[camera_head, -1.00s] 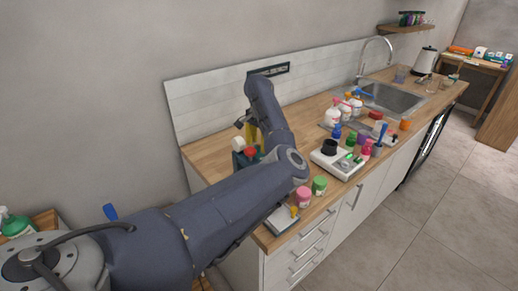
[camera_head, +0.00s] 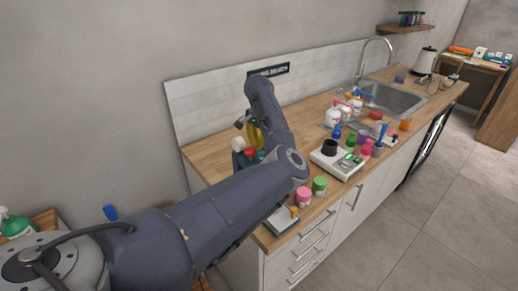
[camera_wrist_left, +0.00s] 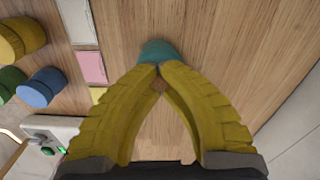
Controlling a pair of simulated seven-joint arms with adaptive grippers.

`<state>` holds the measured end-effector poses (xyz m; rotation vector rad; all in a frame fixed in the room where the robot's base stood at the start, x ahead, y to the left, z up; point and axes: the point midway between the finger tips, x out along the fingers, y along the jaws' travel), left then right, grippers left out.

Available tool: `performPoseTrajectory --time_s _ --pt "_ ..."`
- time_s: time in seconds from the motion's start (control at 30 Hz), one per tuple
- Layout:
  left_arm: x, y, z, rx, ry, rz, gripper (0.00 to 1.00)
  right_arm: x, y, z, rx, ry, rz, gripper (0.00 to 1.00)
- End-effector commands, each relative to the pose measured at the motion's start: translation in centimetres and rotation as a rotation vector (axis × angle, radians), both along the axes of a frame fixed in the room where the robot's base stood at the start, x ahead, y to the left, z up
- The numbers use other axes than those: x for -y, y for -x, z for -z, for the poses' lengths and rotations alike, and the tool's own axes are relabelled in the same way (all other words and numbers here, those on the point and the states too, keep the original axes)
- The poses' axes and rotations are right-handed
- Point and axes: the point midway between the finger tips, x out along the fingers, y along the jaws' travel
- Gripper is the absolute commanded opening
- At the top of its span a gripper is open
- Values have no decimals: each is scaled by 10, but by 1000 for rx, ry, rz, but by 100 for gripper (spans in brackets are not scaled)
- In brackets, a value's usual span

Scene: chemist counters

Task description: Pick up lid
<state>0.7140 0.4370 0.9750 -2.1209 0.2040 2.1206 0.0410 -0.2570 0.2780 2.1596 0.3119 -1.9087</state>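In the left wrist view, my left gripper (camera_wrist_left: 159,72) has yellow ribbed fingers whose tips come together. A round teal piece (camera_wrist_left: 158,50), possibly the lid, sits just beyond the tips on the wooden counter. The tips overlap its near edge, and I see no clear grip on it. In the head view, my left gripper (camera_head: 256,135) shows only as a bit of yellow behind my forearm, so its tips are hidden. My right gripper is not in view.
The wooden counter (camera_head: 210,150) holds a pink jar (camera_head: 303,196), a green jar (camera_head: 319,185), a white scale-like device (camera_head: 337,160) and several bottles near the sink (camera_head: 395,98). In the wrist view, blue (camera_wrist_left: 42,88) and yellow (camera_wrist_left: 22,40) round pieces stand at left.

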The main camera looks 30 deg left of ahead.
Motion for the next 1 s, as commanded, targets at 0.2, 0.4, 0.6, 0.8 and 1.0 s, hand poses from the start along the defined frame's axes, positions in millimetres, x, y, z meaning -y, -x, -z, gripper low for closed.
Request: performPoseTrajectory --time_s 0.2,0.4,0.6,0.8,1.0 --pt "0 0 -2 1 0 0 0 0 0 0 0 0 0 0" --pt "0 -1 -14 2 -1 1 0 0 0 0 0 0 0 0" --pt "0 -1 -45 4 1 -1 0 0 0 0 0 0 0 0" --pt "1 -1 -91 5 1 0 0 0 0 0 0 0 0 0" --pt "1 -1 -137 4 1 1 0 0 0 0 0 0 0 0"
